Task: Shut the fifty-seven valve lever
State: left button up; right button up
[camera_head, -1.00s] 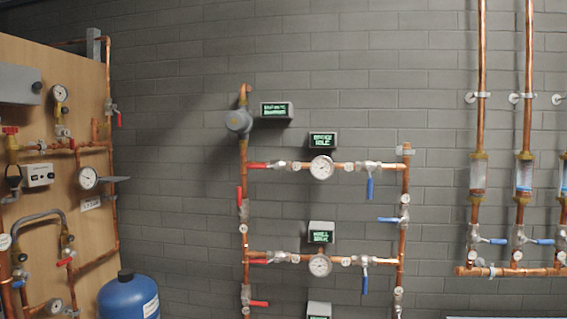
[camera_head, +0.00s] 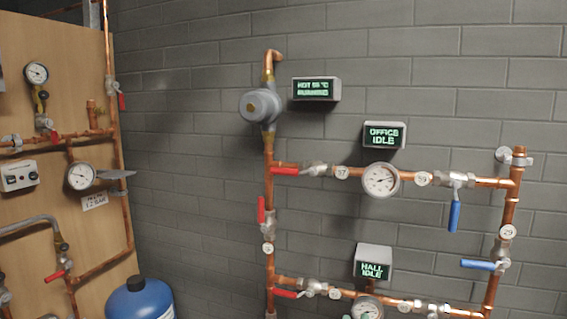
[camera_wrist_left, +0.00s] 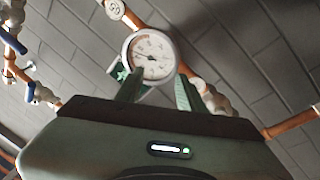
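The valve tagged 57 (camera_head: 342,172) sits on the upper horizontal copper pipe in the head view. Its red lever (camera_head: 285,170) points left, lying along the pipe, beside its metal body (camera_head: 316,170). The tips of my left gripper seem to show at the bottom edge of the head view, in front of the lower gauge, well below this valve. In the left wrist view my left gripper (camera_wrist_left: 157,88) has its two green fingers apart with nothing between them; a gauge (camera_wrist_left: 150,55) is beyond them. My right gripper is not in view.
The office display (camera_head: 384,135) and a gauge (camera_head: 381,180) are right of the valve. Another red lever (camera_head: 262,210) is on the vertical pipe below, and one (camera_head: 286,294) on the hall pipe. A grey pump (camera_head: 260,106) is above. A blue tank (camera_head: 138,300) stands at lower left.

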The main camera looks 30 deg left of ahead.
pick_arm(q)
jog(key=a+r+n+y+p, duration=0.1)
jog(key=a+r+n+y, duration=0.3)
jog(key=r, duration=0.6)
jog(key=a+r+n+y, duration=0.2)
jog(key=r+n+y, duration=0.3)
jog(key=r, duration=0.5)
jog(key=n+g+y+p, duration=0.2)
jog(key=n+g+y, duration=0.3)
jog(key=n+g, duration=0.75)
send_near(286, 173)
jog(key=w+a+n+t, duration=0.1)
jog(key=a+n+t, duration=0.1)
jog(key=a, duration=0.2)
jog(key=shift+w+a+p, duration=0.2)
jog(key=shift+a+p, duration=0.1)
jog(key=shift+p, duration=0.1)
jog(key=p+x, duration=0.2)
jog(key=x, duration=0.3)
jog(key=shift+w+a+f, duration=0.1)
jog(key=shift+w+a, duration=0.1)
jog(key=shift+a, duration=0.05)
jog(key=shift+w+a, duration=0.3)
jog(key=shift+a, duration=0.3)
grip_shut()
